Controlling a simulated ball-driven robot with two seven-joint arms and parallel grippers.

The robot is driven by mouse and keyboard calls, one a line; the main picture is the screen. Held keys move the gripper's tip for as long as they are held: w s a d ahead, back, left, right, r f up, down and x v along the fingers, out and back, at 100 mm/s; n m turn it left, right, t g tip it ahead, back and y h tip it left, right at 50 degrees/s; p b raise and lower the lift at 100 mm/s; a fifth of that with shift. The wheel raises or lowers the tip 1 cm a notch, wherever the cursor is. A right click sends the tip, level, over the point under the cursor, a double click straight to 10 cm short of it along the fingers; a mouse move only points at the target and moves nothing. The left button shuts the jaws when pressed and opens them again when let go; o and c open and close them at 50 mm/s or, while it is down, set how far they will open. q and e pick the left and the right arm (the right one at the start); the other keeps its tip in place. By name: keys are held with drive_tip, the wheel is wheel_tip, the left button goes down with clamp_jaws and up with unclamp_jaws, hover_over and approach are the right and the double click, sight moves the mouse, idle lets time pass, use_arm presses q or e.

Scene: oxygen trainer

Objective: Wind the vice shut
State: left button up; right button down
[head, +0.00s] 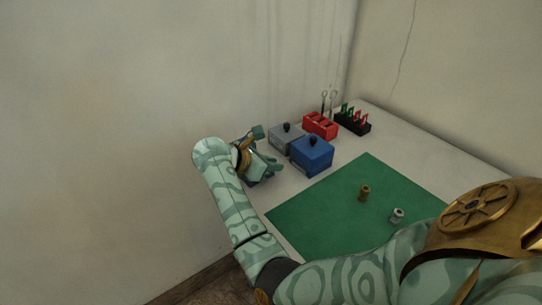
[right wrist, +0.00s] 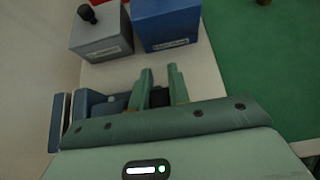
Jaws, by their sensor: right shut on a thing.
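The blue vice (right wrist: 85,108) shows at the left of the right wrist view, partly hidden behind the body of my right gripper. In the head view my arm and hand cover most of it. My right gripper (right wrist: 161,84) is shut on a dark part between its fingers, which looks like the vice's handle (right wrist: 160,97). In the head view my right gripper (head: 274,166) is by the wall, at the left end of the table. How far apart the vice jaws are I cannot tell. My left gripper is not in view.
A grey box (head: 286,139) and a blue box (head: 312,155), both with black knobs, stand just beyond the gripper. Behind are a red holder (head: 320,126) and a black rack (head: 352,123). A green mat (head: 320,208) bears a brass fitting (head: 364,193) and a silver fitting (head: 397,215).

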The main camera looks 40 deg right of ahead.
drive_tip(key=shift+f, duration=0.1)
idle(0.4)
drive_tip(key=c, duration=1.6)
unclamp_jaws()
drive_tip(key=shift+s+d, duration=0.1)
drive_tip(key=shift+s, duration=0.05)
